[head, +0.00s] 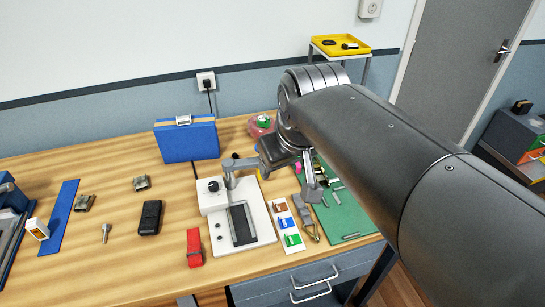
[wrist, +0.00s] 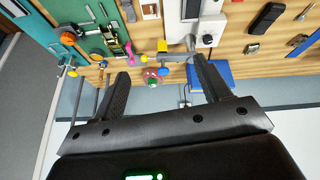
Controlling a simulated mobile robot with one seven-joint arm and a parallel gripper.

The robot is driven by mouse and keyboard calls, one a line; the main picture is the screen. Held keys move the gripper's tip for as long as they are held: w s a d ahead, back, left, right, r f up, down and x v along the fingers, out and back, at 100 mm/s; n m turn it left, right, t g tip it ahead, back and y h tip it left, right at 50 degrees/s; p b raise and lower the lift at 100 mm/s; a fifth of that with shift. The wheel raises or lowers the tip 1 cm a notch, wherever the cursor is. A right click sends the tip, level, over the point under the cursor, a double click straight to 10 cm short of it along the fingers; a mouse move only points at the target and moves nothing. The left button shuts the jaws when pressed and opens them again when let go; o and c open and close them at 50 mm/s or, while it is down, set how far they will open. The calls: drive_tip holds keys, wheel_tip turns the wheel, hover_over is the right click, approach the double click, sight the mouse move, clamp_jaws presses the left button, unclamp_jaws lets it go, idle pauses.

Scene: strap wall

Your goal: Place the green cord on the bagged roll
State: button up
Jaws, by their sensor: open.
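The bagged roll (head: 257,130) is a pinkish, clear-wrapped bundle at the back of the bench, right of the blue case and partly hidden by my arm. A small green patch, seemingly the green cord (head: 264,122), shows on top of it. In the wrist view the bagged roll (wrist: 150,82) is a small round reddish thing, with green at it, beyond and between my fingers. My gripper (wrist: 160,72) is open, with nothing between its fingers. It is apart from the roll. In the head view my arm hides part of the gripper.
A blue case (head: 188,141) stands left of the roll. A white fixture with a grey post (head: 240,222) stands in front. A green mat (head: 345,212) with small parts lies right, and a yellow tray (head: 340,46) stands behind.

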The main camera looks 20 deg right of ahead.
drive_tip(key=s+f+m, duration=0.1)
drive_tip(key=s+f, duration=0.3)
drive_tip(key=s, duration=0.1)
drive_tip(key=shift+f+m, duration=0.4)
